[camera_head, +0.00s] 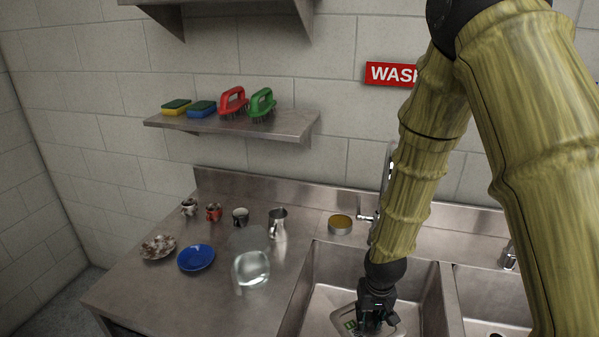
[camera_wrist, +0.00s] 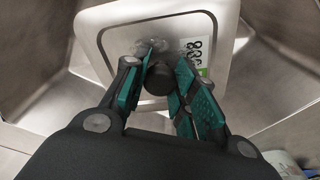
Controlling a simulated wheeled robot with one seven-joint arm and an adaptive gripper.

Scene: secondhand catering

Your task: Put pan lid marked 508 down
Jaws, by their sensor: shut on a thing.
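The pan lid (camera_wrist: 117,42) is a pale, square plate with rounded corners, a dark border line and a black knob (camera_wrist: 158,80). A white label with a green strip (camera_wrist: 197,54) is on it; I cannot read its digits surely. My gripper (camera_wrist: 160,78) is shut on the knob, with its teal finger pads on either side. In the head view, my gripper (camera_head: 375,312) is low in the left sink basin (camera_head: 318,291). Only a corner of the lid (camera_head: 343,322) shows there. I cannot tell whether the lid touches the basin floor.
On the counter left of the sink stand several mugs, a steel jug (camera_head: 278,224), a blue plate (camera_head: 196,258), a speckled dish (camera_head: 158,247) and a clear glass dish (camera_head: 251,269). A round tin (camera_head: 340,225) and the tap are behind the basin. A shelf (camera_head: 222,127) holds sponges and brushes.

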